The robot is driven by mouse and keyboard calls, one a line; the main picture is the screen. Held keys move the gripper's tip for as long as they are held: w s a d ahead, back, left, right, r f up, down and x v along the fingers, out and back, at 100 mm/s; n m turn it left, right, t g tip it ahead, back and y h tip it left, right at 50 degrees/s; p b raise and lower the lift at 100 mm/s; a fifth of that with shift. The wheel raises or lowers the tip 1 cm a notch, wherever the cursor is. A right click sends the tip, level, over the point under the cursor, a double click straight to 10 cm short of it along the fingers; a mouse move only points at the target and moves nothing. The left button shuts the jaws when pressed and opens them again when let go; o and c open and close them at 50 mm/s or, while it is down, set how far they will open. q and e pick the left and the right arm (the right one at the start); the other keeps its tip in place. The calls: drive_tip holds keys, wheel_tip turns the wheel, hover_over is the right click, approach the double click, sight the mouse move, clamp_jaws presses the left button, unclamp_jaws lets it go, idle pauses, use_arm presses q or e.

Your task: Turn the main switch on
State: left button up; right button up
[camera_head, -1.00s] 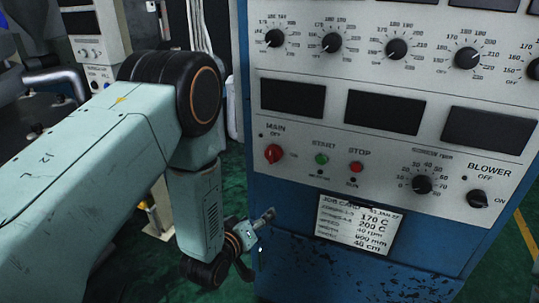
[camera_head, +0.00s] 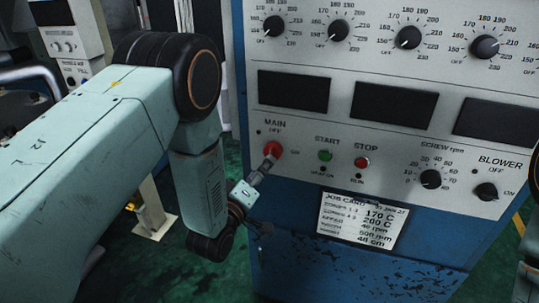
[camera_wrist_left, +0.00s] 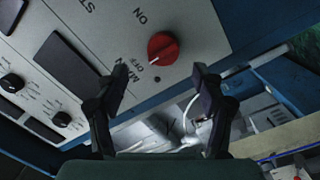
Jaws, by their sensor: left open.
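The main switch is a red rotary knob (camera_head: 273,149) at the lower left of the grey control panel, under the label MAIN. In the left wrist view the knob (camera_wrist_left: 163,48) shows large, with its pale mark toward the OFF label. My left gripper (camera_head: 270,161) is at the knob in the head view and partly overlaps it. In the left wrist view my left gripper (camera_wrist_left: 160,77) is open, its two fingers apart, with the knob ahead between and beyond the tips. I cannot tell whether they touch it. My right gripper is not in view.
Right of the switch are a green START button (camera_head: 325,155) and a red STOP button (camera_head: 362,162). Dials and dark displays (camera_head: 293,90) are above. A job card (camera_head: 360,220) hangs below on the blue cabinet (camera_head: 300,265). A black BLOWER knob (camera_head: 486,191) is at the right.

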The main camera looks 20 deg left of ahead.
sight(272, 153)
use_arm(q)
drive_tip(key=w, duration=0.7)
drive_tip(key=shift+w+f, duration=0.15)
drive_tip(key=shift+f, duration=0.1)
drive_tip(key=shift+d+r, duration=0.15)
drive_tip(key=shift+d, duration=0.1)
drive_tip(key=c, duration=0.6)
drive_tip(key=shift+a, duration=0.1)
drive_tip(key=c, duration=0.6)
